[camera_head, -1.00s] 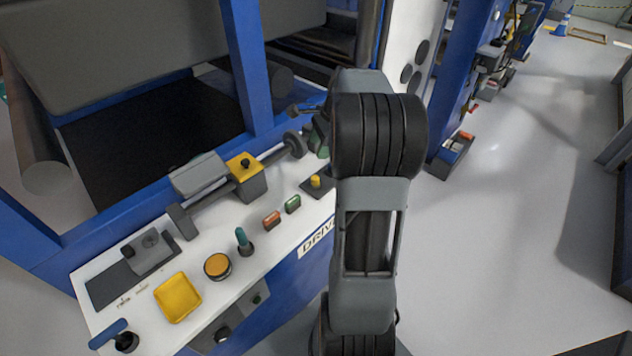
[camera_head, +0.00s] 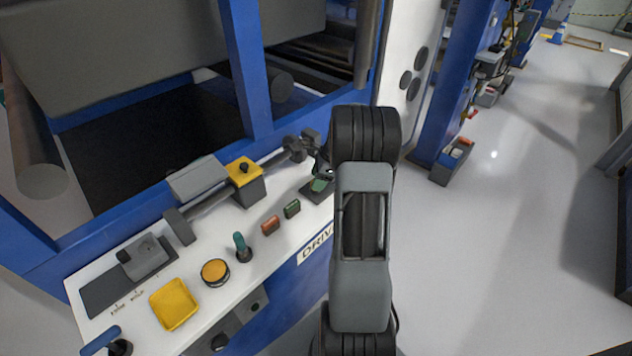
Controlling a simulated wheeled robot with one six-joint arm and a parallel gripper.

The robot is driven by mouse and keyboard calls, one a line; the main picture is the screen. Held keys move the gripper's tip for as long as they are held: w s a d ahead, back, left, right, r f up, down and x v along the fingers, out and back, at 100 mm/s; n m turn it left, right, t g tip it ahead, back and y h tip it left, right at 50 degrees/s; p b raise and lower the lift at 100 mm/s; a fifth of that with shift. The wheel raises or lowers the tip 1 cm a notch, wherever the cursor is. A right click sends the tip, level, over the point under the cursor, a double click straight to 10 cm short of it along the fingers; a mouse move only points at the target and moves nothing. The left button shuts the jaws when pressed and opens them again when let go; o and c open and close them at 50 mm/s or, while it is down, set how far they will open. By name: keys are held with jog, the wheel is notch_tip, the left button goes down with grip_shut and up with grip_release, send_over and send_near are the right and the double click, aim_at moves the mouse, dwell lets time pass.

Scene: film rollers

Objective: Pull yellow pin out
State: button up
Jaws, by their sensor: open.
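My gripper (camera_head: 320,181) is at the right end of the white panel, low over a small dark base plate (camera_head: 309,192). A green part of the gripper shows right above that plate. The yellow pin, which stood on this plate in the earlier view, is hidden behind my gripper and arm. My gripper is open; whether its fingers stand around the pin or touch it cannot be seen.
A grey box with a yellow top (camera_head: 245,171) and a horizontal bar stand left of my gripper. A green button (camera_head: 292,209), a red button (camera_head: 270,225), a teal knob (camera_head: 241,245) and a yellow tray (camera_head: 174,304) sit along the white panel (camera_head: 215,250). Blue frame (camera_head: 243,70) rises behind.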

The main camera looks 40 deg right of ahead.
jog(key=shift+x, duration=0.8)
jog(key=shift+c, duration=0.4)
grip_shut()
